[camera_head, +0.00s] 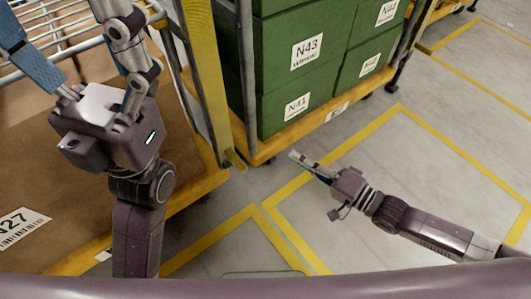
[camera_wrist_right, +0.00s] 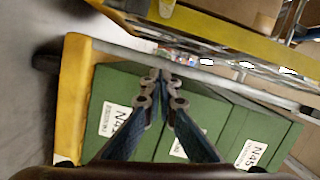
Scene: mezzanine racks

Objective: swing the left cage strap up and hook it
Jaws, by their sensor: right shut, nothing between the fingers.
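A long yellow band (camera_head: 204,70), which looks like the cage strap, hangs down between the left cage and the green boxes. Its lower end is near the floor. Its upper end is cut off by the picture's top edge, so I cannot see a hook. My left gripper (camera_head: 72,42) is to the left of the band, in front of the cage's wire bars. Its fingers are spread apart with nothing between them. My right gripper (camera_head: 300,158) is shut and empty, low over the floor to the right of the band. Its closed fingers also show in the right wrist view (camera_wrist_right: 160,78).
The left cage holds a large brown box (camera_head: 60,170) labelled N27. Green boxes (camera_head: 300,60) stand on a yellow-edged cart behind the band; they show in the right wrist view too (camera_wrist_right: 225,130). Grey floor (camera_head: 440,140) with yellow lines is open at the right.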

